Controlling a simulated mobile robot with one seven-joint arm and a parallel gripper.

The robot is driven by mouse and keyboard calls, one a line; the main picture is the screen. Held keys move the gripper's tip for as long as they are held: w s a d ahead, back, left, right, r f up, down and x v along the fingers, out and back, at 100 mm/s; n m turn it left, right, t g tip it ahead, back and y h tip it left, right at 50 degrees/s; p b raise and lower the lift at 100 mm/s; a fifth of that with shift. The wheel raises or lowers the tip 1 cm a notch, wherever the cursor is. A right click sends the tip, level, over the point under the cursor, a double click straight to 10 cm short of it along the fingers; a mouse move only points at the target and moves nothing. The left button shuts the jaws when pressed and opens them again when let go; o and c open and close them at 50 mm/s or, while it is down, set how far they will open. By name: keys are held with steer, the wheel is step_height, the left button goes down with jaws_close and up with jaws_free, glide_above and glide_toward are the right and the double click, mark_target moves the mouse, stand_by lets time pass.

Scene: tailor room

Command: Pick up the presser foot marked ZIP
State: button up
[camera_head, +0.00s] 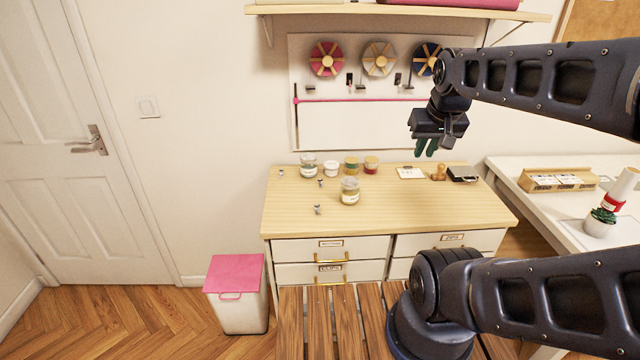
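Several small metal pieces that look like presser feet lie on the wooden top of the drawer cabinet (420,205). One small piece (318,209) is near the front left, another small piece (320,181) is behind it, and a third small piece (281,172) is at the back left corner. Any marking on them is too small to read, so I cannot tell which is ZIP. My gripper (427,147) hangs in the air in front of the wall board, right of these pieces. Its green-tipped fingers point down, look slightly apart and hold nothing visible.
A jar (350,191) stands near the small pieces, with several jars behind. A card (411,173), a wooden stamp (439,172) and a dark box (463,174) sit at the back right. A pink-lidded bin (236,280) stands left. The front right of the top is clear.

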steer(key=w+a+n+g, duration=0.1)
steer(key=w+a+n, duration=0.3)
steer(key=w, duration=0.7)
steer(key=n+g+h, duration=0.1)
steer(key=n+g, duration=0.3)
steer(key=n, duration=1)
glide_above(321, 183)
steer(key=f, duration=2.7)
steer(key=shift+w+a+f, duration=0.3)
steer(key=shift+f, duration=0.05)
steer(key=shift+s+d+f, duration=0.1)
steer(key=shift+f, duration=2.45)
jaws_close()
